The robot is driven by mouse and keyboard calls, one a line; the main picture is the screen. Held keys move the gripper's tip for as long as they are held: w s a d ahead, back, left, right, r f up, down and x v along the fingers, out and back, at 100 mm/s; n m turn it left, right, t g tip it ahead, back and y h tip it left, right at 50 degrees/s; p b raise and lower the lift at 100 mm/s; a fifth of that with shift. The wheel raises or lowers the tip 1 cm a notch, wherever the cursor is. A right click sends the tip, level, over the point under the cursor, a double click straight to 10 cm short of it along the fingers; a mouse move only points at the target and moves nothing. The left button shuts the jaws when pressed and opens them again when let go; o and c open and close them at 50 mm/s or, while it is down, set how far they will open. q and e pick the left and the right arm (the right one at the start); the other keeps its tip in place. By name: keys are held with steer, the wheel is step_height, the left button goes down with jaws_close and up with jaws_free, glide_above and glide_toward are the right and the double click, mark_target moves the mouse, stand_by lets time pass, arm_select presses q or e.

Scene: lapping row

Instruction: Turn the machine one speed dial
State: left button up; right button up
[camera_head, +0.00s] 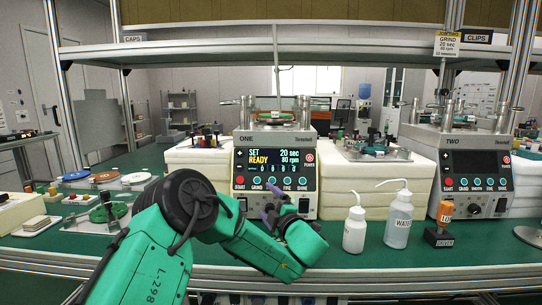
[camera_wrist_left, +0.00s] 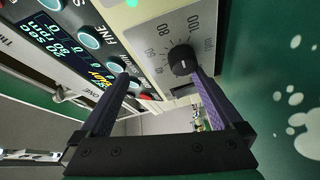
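Machine one (camera_head: 275,165) stands on the bench; its lit screen reads SET, READY, 20 sec and 80 rpm. Its speed dial is a round black knob (camera_wrist_left: 182,60) with a pale pointer mark and a printed number scale, clear in the left wrist view. My left gripper (camera_head: 274,201) is at the lower front of machine one. In the left wrist view my left gripper (camera_wrist_left: 158,75) has its purple fingers well apart. The right-hand fingertip there is close beside the knob; whether they touch I cannot tell. The other fingertip is over the panel. My right gripper is out of view.
A small white bottle (camera_head: 354,230) and a larger WATER bottle (camera_head: 397,220) stand right of my left gripper. An orange-topped stamp (camera_head: 440,228) and machine two (camera_head: 470,165), with a dark screen, are farther right. Coloured discs (camera_head: 98,178) lie at left.

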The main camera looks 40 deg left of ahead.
arm_select(q)
step_height(320, 180, up, 17)
steer(key=d+p, duration=0.1)
steer(key=p, duration=0.1)
steer(key=shift+w+t, duration=0.15)
steer(key=shift+t, duration=0.15)
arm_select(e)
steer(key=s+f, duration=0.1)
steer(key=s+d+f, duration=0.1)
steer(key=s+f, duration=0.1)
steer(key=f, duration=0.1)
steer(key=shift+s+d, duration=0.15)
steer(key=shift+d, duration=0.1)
arm_select(q)
steer(key=shift+f, duration=0.1)
